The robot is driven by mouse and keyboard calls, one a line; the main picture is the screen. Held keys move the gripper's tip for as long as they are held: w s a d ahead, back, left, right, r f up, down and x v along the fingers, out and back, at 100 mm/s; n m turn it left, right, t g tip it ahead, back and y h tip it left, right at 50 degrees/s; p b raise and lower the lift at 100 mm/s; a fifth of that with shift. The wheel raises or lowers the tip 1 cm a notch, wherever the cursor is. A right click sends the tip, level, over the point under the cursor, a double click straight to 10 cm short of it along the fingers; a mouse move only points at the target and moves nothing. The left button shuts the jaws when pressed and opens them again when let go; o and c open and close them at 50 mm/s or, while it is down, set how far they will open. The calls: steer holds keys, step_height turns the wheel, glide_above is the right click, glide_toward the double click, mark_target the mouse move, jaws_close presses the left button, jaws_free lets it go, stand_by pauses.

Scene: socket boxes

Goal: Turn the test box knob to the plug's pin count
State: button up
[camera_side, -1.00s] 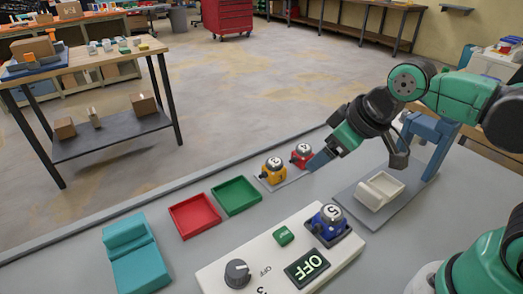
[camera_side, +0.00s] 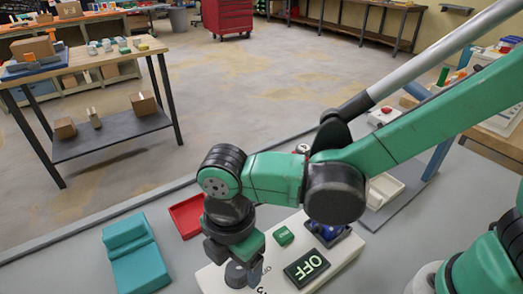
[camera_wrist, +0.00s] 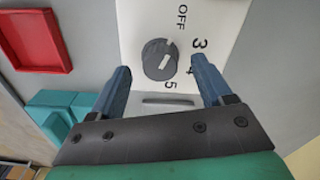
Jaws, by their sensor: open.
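The white test box (camera_side: 345,255) lies on the bench, and its display (camera_side: 306,268) reads OFF. Its dark round knob (camera_wrist: 157,52) has OFF, 3, 4 and 5 printed around it; I cannot tell its exact pointing from the light marks on it. In the side view the knob (camera_side: 236,275) is partly hidden under my gripper. My gripper (camera_wrist: 164,76) is open, its two blue-grey fingers apart with the knob showing between and beyond them. I cannot tell whether they touch it.
A green button (camera_side: 283,235) sits on the box. A red tray (camera_side: 187,217) and a teal block (camera_side: 135,255) lie to the left. A cream holder (camera_side: 382,190) is at the right. The green tray is hidden by my arm.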

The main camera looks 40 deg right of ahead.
steer(key=shift+f, duration=0.9)
jaws_close()
steer(key=shift+m, duration=0.4)
steer(key=m, duration=0.5)
steer(key=shift+m, duration=0.4)
steer(key=m, duration=1.3)
steer(key=shift+m, duration=0.3)
steer(key=m, duration=0.6)
steer(key=shift+a+m, duration=0.1)
steer(key=shift+m, duration=0.2)
